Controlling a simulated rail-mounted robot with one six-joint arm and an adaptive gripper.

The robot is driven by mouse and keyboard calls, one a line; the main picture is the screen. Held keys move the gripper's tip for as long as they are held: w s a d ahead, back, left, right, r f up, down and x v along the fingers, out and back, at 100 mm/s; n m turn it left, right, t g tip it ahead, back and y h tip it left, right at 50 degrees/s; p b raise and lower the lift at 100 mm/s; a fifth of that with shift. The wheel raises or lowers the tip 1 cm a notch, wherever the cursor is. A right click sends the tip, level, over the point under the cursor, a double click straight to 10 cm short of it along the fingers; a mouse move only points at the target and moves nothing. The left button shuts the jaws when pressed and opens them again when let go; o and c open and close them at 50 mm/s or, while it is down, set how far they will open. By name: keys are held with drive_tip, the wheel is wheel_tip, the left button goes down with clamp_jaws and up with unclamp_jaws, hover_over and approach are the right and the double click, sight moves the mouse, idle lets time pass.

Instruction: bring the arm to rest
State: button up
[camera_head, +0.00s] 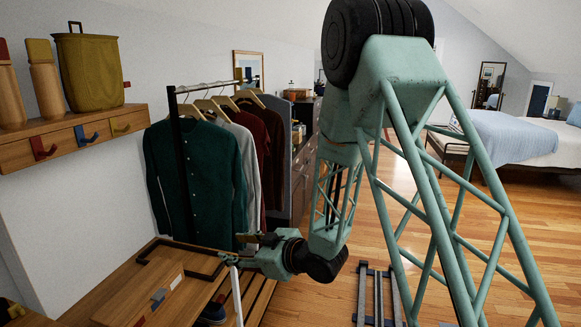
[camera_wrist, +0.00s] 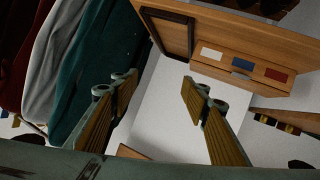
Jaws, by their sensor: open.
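My gripper (camera_head: 238,248) is at the end of my arm, low in front of the clothes rack and above the wooden bench. In the wrist view my gripper (camera_wrist: 160,84) has its two wood-coloured fingers wide apart. Nothing is held between them; only a pale surface shows behind the gap. My arm reaches down from the upper middle of the head view, bent at its joints. In the head view the gripper is small, and its fingers are partly hard to make out against the bench and rack.
Close by hangs a dark green shirt (camera_head: 196,185) on the rack; it also shows in the wrist view (camera_wrist: 95,70). A wooden box (camera_head: 140,295) with coloured tags sits on the bench (camera_head: 262,300). A wall shelf (camera_head: 75,138) is at left. Open floor (camera_head: 505,235) lies to the right.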

drive_tip(key=d+r+m+t+h, duration=0.1)
drive_tip(key=d+r+m+h, duration=0.15)
drive_tip(key=d+r, duration=0.5)
drive_tip(key=d+r+m+h, duration=0.1)
drive_tip(key=d+r+h, duration=0.3)
drive_tip(key=d, duration=0.6)
drive_tip(key=s+d+r+m+h, duration=0.4)
drive_tip(key=s+d+r, duration=0.4)
drive_tip(key=s+d, duration=0.4)
drive_tip(key=s+d+r+m+g+h, duration=0.15)
drive_tip(key=s+d, duration=0.25)
drive_tip(key=s, duration=0.5)
drive_tip(key=s+d+r+m+g, duration=0.1)
drive_tip(key=s+d+r+m, duration=0.1)
drive_tip(key=s+d, duration=0.45)
drive_tip(key=s+a+m+g, duration=0.2)
drive_tip(key=s+g, duration=0.1)
drive_tip(key=s, duration=2)
drive_tip(key=shift+s+r+m+y, duration=0.15)
drive_tip(key=shift+r+m+y, duration=0.15)
drive_tip(key=shift+r+m, duration=0.1)
